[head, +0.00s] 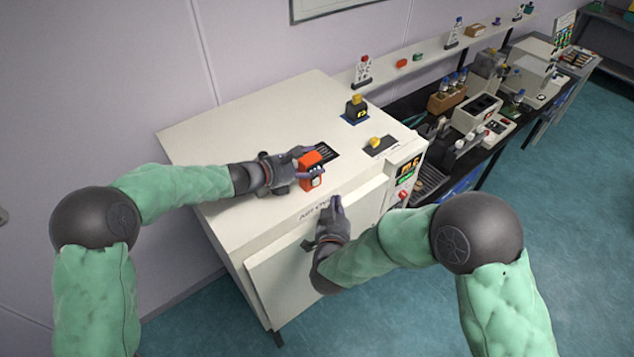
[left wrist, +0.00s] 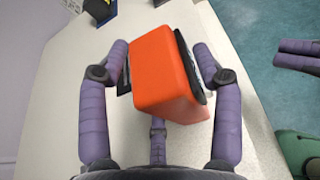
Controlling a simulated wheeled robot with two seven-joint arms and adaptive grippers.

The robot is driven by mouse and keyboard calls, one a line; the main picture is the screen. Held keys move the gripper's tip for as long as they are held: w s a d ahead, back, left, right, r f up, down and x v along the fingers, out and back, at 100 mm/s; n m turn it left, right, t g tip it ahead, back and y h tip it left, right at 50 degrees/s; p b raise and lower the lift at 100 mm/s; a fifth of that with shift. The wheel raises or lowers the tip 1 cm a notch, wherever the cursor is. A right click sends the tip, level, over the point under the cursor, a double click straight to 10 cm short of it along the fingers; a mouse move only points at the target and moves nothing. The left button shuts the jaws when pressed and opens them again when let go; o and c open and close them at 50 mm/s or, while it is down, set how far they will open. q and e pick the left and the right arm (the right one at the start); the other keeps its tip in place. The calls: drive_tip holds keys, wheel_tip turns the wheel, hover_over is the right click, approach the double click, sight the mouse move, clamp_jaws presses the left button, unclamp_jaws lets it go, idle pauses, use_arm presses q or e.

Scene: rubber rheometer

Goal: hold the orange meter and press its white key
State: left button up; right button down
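The orange meter (head: 312,172) is a small boxy device with a dark face. It is over the front part of the white machine's top, between the fingers of my left gripper (head: 303,168). In the left wrist view the meter (left wrist: 165,75) is tilted, its dark face turned right, and the fingers of my left gripper (left wrist: 160,60) close on its two sides. The white key cannot be made out. My right gripper (head: 324,222) is empty in front of the machine's front edge, below and right of the meter, its fingers pointing up and apart from its thumb. Its fingers also show in the left wrist view (left wrist: 299,54).
The white machine (head: 235,125) has a dark lined pad (head: 325,151) just behind the meter. A control panel (head: 406,172) is at the right. The machine's left top is clear.

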use_arm(q)
drive_tip(key=shift+o, duration=0.8)
drive_tip(key=shift+s+a+r, duration=0.1)
drive_tip(key=shift+a+r, duration=0.05)
drive_tip(key=shift+a, duration=0.15)
drive_tip(key=v, duration=1.1)
drive_tip(key=shift+s, duration=0.2)
